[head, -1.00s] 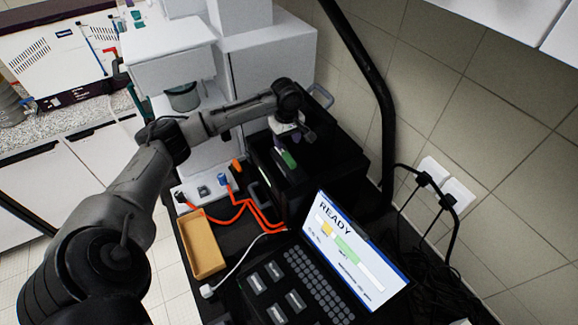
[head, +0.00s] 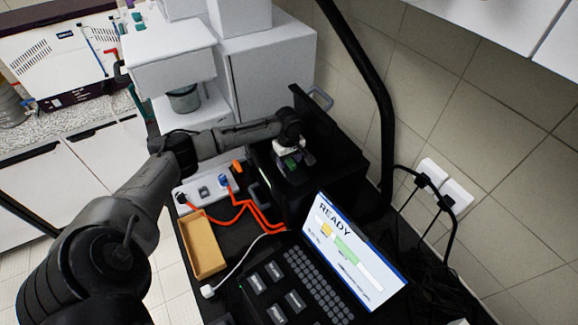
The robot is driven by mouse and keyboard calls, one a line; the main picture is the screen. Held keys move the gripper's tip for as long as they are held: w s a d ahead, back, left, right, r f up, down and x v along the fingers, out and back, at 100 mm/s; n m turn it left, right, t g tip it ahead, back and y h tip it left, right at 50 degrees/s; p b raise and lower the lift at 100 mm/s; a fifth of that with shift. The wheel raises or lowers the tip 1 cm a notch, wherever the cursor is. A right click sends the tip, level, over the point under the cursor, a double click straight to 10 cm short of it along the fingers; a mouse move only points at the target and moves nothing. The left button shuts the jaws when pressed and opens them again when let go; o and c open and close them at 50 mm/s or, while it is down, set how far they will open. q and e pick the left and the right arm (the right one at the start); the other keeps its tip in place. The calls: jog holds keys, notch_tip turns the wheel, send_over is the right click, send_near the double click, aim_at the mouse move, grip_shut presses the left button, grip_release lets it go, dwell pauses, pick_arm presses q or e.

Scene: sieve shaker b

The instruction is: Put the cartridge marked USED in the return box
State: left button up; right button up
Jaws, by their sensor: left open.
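My left gripper (head: 292,161) points down over the black machine (head: 345,165) at the centre. Its jaws are open. A small green-topped piece (head: 290,163) shows between or just under the fingers; it may be a cartridge, but no USED mark can be read. Whether the fingers touch it cannot be told. An open tan box (head: 205,262) stands on the dark bench to the left of the laptop and looks empty; it may be the return box, though no label shows. My right gripper is not in view.
A laptop (head: 352,250) showing READY stands in front of the machine. Orange cables (head: 240,208) and a white cable (head: 238,262) run between tan box and machine. A white switch panel (head: 205,190) lies behind the box. A black post (head: 384,130) rises at the right.

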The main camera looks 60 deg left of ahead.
pick_arm(q)
grip_shut()
dwell(0.5)
